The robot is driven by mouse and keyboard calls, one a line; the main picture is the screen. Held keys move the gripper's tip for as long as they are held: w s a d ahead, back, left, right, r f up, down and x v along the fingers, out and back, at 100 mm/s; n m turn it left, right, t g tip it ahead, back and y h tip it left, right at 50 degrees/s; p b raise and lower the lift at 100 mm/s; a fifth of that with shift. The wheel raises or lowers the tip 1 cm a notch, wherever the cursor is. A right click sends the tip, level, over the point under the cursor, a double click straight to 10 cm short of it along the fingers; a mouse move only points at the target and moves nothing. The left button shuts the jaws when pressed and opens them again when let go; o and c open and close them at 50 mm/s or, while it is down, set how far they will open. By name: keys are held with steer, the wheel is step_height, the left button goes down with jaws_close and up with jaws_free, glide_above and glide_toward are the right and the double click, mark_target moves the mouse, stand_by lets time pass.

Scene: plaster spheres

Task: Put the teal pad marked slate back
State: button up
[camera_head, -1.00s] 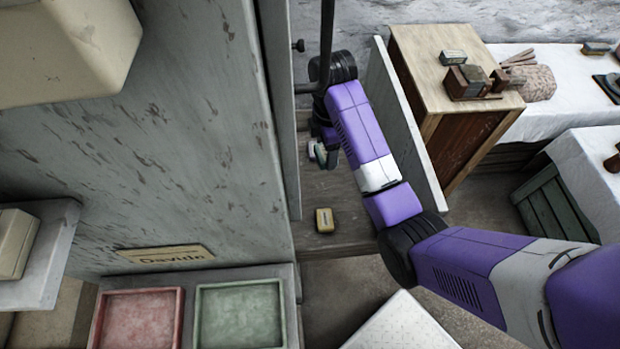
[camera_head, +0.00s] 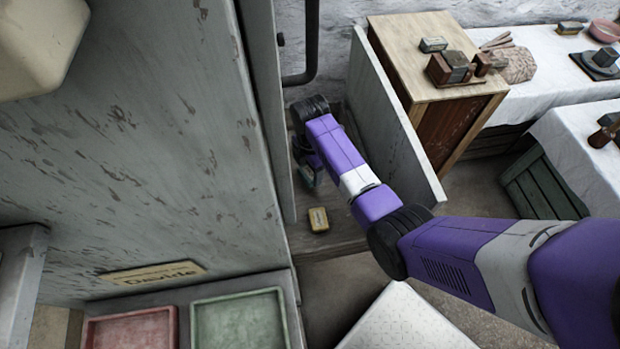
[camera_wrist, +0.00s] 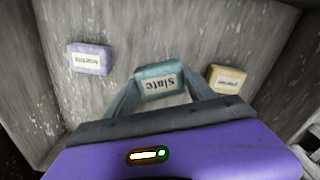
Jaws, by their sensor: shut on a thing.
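The teal pad marked slate (camera_wrist: 158,70) is between the fingertips of my gripper (camera_wrist: 160,88) in the wrist view, its label upside down. My gripper is shut on it. In the head view my gripper (camera_head: 307,176) is low inside a grey niche, mostly hidden by my arm, with a bit of teal showing at its tip. I cannot tell whether the pad touches the niche floor.
A yellow pad (camera_head: 318,219) lies on the niche floor (camera_head: 345,236), right of the teal pad in the wrist view. A lilac pad (camera_wrist: 90,58) lies to the left there. Grey panels (camera_head: 400,120) wall both sides. Red (camera_head: 130,328) and green (camera_head: 238,318) trays stand outside.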

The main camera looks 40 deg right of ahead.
mark_target(310, 179)
steer(key=shift+f+b, duration=0.35)
steer(key=shift+f, duration=2.05)
steer(key=shift+f, duration=0.15)
steer(key=o, duration=1.5)
steer(key=shift+c, duration=0.2)
step_height(310, 179, up, 12)
steer(key=shift+r+p, duration=0.15)
steer(key=shift+p, duration=0.7)
